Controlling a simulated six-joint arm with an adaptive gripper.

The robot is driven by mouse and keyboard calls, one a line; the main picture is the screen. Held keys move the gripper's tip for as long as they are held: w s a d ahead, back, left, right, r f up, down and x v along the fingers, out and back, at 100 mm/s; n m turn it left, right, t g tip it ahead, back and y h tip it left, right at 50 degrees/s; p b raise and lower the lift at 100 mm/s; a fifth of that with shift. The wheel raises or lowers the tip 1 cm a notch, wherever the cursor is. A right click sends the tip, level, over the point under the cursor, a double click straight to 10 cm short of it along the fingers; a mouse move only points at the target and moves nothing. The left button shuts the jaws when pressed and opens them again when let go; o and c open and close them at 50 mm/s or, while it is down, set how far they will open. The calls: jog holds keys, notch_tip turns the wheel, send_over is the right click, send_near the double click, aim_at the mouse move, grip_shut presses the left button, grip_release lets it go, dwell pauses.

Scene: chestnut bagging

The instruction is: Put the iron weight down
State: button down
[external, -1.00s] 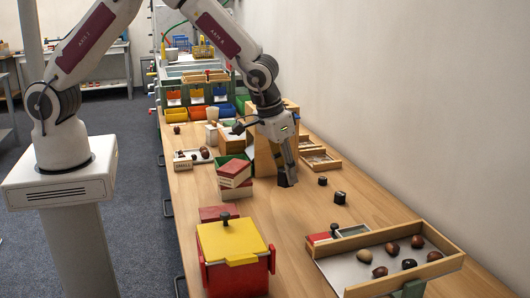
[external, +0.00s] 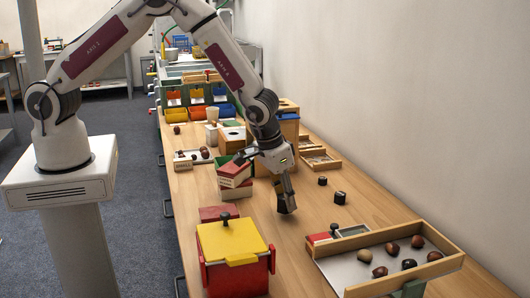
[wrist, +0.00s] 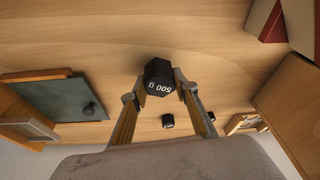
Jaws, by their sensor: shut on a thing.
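In the wrist view my gripper (wrist: 157,92) is shut on a black iron weight (wrist: 158,72) marked 500 g, one finger on each side of it. In the external view my gripper (external: 286,204) points down low over the wooden table, in its middle. The held weight is dark and small there, at the fingertips; I cannot tell whether it touches the table. Two other black weights (external: 340,198) (external: 323,181) stand on the table to the right of my gripper.
A tray with several chestnuts (external: 446,264) lies front right. A red box with a yellow lid (external: 228,243) stands front left. Stacked red and green boxes (external: 235,181) are left of my gripper, a wooden box (external: 288,129) behind it. Bare table (external: 325,215) lies to the right.

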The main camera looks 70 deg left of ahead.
jog(key=a, duration=1.3)
jog(key=shift+a, duration=0.25)
jog(key=shift+a, duration=0.1)
jog(key=shift+a, duration=0.6)
jog(key=shift+a+f, duration=0.2)
jog(key=shift+a, duration=0.6)
jog(key=shift+a+f, duration=0.15)
jog(key=shift+a, duration=0.6)
jog(key=shift+f, duration=0.35)
jog(key=shift+f, duration=0.1)
jog(key=c, duration=1.6)
grip_release()
jog(key=shift+o, duration=0.2)
